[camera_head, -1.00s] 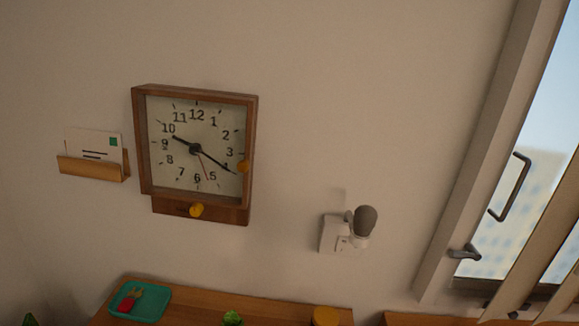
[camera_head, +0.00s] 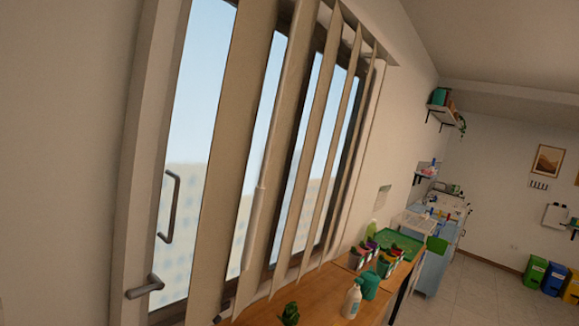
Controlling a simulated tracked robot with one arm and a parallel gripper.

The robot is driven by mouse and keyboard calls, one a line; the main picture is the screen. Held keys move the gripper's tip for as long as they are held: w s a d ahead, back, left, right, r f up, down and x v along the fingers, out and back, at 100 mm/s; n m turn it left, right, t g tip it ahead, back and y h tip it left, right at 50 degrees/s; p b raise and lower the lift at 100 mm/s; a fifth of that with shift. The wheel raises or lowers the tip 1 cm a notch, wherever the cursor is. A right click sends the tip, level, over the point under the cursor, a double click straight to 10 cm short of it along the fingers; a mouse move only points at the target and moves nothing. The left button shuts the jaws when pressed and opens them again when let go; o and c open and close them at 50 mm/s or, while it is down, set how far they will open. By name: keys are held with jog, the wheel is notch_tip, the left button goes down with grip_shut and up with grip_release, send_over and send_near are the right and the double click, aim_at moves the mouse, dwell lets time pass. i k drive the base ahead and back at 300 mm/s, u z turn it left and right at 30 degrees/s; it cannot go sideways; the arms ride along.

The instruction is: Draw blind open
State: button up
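The blind (camera_head: 232,150) is a row of tall beige vertical slats hanging in front of the window. The slats are turned edge-on and spread across the opening, with strips of sky and pale buildings showing between them. A thin pale wand (camera_head: 256,215) hangs against one of the slats. The window (camera_head: 192,110) has a grey bar handle (camera_head: 169,208) on its left part and a smaller grey lever (camera_head: 145,287) below it. My gripper is not in this view.
A wooden counter (camera_head: 337,299) runs below the window, with a white spray bottle (camera_head: 352,298), a teal watering can (camera_head: 371,285), several potted plants (camera_head: 388,262) and a green tray (camera_head: 396,243). Tiled floor (camera_head: 473,297) is clear at the right, with colored bins (camera_head: 553,279) beyond.

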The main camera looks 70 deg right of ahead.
aim_at(253, 31)
jog(key=z, duration=1.35)
jog(key=k, duration=1.15)
jog(key=z, duration=0.5)
jog(key=i, duration=1.8)
jog(key=u, duration=0.2)
